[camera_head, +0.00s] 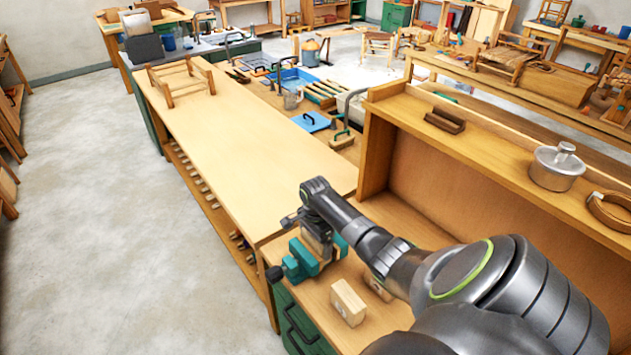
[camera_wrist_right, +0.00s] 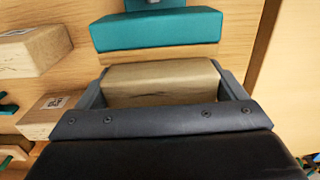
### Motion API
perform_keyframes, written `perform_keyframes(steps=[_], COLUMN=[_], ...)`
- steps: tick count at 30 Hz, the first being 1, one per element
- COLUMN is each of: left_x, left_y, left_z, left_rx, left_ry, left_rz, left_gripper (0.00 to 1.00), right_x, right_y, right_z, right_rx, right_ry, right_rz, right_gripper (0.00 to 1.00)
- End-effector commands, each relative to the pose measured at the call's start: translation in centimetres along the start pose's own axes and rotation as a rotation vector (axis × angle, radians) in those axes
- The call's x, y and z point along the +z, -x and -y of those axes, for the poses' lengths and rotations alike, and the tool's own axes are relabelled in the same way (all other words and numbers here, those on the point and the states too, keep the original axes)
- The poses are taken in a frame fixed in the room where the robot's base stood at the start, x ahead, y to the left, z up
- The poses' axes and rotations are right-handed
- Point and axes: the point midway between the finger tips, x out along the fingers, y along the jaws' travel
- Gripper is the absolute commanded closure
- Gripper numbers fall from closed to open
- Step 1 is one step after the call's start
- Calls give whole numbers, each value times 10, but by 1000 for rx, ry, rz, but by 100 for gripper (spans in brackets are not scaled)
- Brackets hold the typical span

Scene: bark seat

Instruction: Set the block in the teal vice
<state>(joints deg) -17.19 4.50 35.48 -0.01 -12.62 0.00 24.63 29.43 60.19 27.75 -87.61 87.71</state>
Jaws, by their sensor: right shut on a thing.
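The teal vice (camera_head: 303,262) is fixed at the corner of the wooden bench. My right gripper (camera_head: 318,238) is over the vice, reaching down from the right. In the right wrist view the gripper (camera_wrist_right: 165,88) is shut on a wooden block (camera_wrist_right: 160,82), with a finger on each side of it. A teal vice jaw (camera_wrist_right: 157,30) lies just beyond the block in that view. I cannot tell whether the block is between the jaws or above them. In the head view the gripper mostly hides the block. My left gripper is not in view.
Two loose wooden blocks stand on the bench right of the vice: a nearer one (camera_head: 348,302) and another (camera_head: 377,287) partly behind my arm. A raised shelf (camera_head: 480,135) holds a metal pot (camera_head: 556,167). The long benchtop (camera_head: 240,150) is mostly clear.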

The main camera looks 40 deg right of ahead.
Motion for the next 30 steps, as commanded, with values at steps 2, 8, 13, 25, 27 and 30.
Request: perform_keyframes(steps=[2, 8, 13, 25, 27, 30], left_x=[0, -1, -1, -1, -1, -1], left_y=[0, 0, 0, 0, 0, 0], left_z=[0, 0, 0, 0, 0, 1], left_rx=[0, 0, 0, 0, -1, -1], left_ry=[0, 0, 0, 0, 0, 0], left_rz=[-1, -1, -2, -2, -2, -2], left_gripper=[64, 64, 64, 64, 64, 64], right_x=[0, 0, 0, 0, 0, 0], right_y=[0, -3, -5, -4, -1, 6], right_z=[0, 0, 0, 0, 0, 0], right_rx=[-1, 0, -1, 0, -1, -1], right_ry=[1, 0, 0, 0, 0, 0], right_rz=[1, 1, 0, 1, 1, 1], right_gripper=[38, 38, 3, 0, 0, 0])
